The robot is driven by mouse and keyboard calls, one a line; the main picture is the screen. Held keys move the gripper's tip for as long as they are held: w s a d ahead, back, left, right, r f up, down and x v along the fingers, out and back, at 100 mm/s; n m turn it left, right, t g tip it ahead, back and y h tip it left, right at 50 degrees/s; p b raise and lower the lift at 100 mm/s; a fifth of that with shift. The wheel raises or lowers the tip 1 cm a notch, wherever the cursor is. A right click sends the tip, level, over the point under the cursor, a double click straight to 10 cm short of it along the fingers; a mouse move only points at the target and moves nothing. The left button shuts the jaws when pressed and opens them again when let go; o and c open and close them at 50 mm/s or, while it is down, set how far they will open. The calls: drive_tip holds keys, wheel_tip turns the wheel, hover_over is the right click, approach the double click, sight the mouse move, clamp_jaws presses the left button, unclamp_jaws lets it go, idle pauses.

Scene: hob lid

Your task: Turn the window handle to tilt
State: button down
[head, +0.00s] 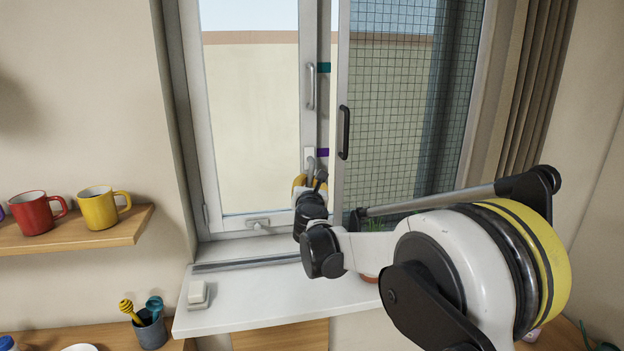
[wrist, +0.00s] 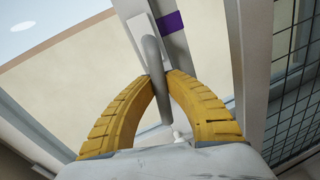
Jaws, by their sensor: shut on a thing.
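The window handle (head: 310,162) is a grey lever on a pale base plate, low on the right stile of the left sash. In the wrist view the lever (wrist: 154,58) hangs down from its plate (wrist: 138,36), slightly slanted in the picture. My gripper (head: 309,182) is at the lever in the head view. Its yellow fingers close on the lever from both sides in the wrist view (wrist: 161,80). The lever's lower end passes between the fingers. A purple mark (wrist: 172,22) is on the frame beside the plate; it also shows in the head view (head: 323,152).
A grey bar handle (head: 310,87) is higher on the stile, near a teal mark (head: 323,68). A black handle (head: 344,132) is on the mesh screen (head: 400,120) to the right. A small latch (head: 258,222) is on the bottom rail. The sill (head: 250,300) holds a white switch-like block (head: 198,293).

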drive_tip(key=m+p, duration=0.1)
drive_tip(key=a+m, duration=0.1)
drive_tip(key=a+r+m+g+p, duration=0.1)
drive_tip(key=m, duration=0.1)
drive_tip(key=shift+s+p, duration=0.25)
drive_tip(key=shift+p, duration=0.1)
drive_tip(key=shift+s+a+r+m+g+y+p, duration=0.1)
drive_tip(key=shift+a+r+m+g+y+p, duration=0.25)
drive_tip(key=shift+r+m+p, duration=0.85)
drive_tip(key=shift+s+a+r+m+g+y+p, duration=0.15)
drive_tip(key=shift+a+m+y+p, duration=0.35)
drive_tip(key=shift+m, duration=1.45)
drive_tip(key=shift+s+a+r+m+g+y+p, duration=0.1)
drive_tip(key=shift+a+r+m+g+y+p, duration=0.15)
drive_tip(key=shift+r+m+y+p, duration=0.9)
drive_tip(key=shift+f+m+h, duration=0.4)
drive_tip(key=shift+m+h, duration=0.2)
drive_tip(key=shift+b, duration=0.3)
drive_tip(key=c, duration=1.4)
unclamp_jaws()
